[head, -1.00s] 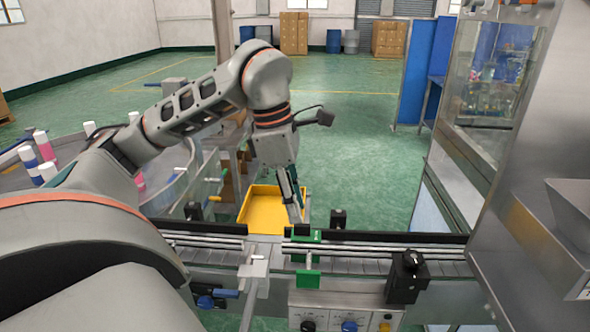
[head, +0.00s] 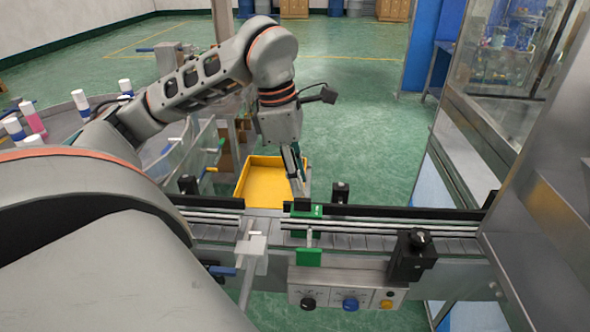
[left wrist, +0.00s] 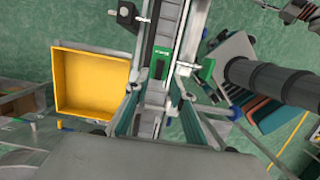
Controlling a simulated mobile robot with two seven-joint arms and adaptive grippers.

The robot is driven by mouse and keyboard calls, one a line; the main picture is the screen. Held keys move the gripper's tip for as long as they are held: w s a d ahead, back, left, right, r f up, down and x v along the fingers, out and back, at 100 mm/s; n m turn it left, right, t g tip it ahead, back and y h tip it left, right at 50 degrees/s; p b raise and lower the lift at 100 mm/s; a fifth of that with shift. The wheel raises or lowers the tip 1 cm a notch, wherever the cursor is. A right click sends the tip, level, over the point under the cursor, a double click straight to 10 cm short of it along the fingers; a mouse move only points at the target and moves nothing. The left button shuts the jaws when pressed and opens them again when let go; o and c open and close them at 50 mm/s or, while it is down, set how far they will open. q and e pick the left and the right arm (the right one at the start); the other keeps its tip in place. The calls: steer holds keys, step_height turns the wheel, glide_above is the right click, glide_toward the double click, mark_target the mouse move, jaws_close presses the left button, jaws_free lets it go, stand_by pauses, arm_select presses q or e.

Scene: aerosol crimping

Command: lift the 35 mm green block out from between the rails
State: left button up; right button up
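The green block (left wrist: 160,62) with small white print sits on the conveyor between the rails in the left wrist view. In the head view green parts of it (head: 316,211) show at the rails, partly hidden by them. My left gripper (left wrist: 158,103) is open, its two fingers apart over the conveyor, with the block beyond the fingertips and nothing between them. In the head view the left gripper (head: 297,175) points down by the far side of the conveyor, its tips partly unclear. My right gripper is not seen.
A second green piece (head: 308,257) is on the near side of the conveyor (head: 360,242). A yellow bin (head: 265,183) stands behind it, left of my gripper. A black knobbed post (head: 414,255) stands right, and a grey clamp (head: 251,245) left.

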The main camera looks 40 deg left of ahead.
mark_target(303, 199)
arm_select(q)
steer(key=shift+d+f+b, duration=0.1)
steer(key=shift+f+b, duration=0.3)
steer(key=shift+f, duration=0.25)
steer(key=shift+w+f+b, duration=0.2)
steer(key=shift+f+b, duration=0.2)
steer(key=shift+f, duration=0.3)
steer(key=shift+d+f, duration=0.1)
steer(key=shift+f, duration=0.55)
steer(key=shift+w+d+f+b, duration=0.1)
steer(key=shift+f+b, duration=0.2)
steer(key=shift+f, duration=0.1)
steer(key=shift+w+d+f+b, duration=0.1)
steer(key=shift+f+b, duration=0.15)
steer(key=shift+f, duration=0.1)
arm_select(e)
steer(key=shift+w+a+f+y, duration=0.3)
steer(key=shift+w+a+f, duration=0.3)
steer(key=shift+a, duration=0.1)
arm_select(q)
steer(key=shift+c, duration=0.5)
jaws_close()
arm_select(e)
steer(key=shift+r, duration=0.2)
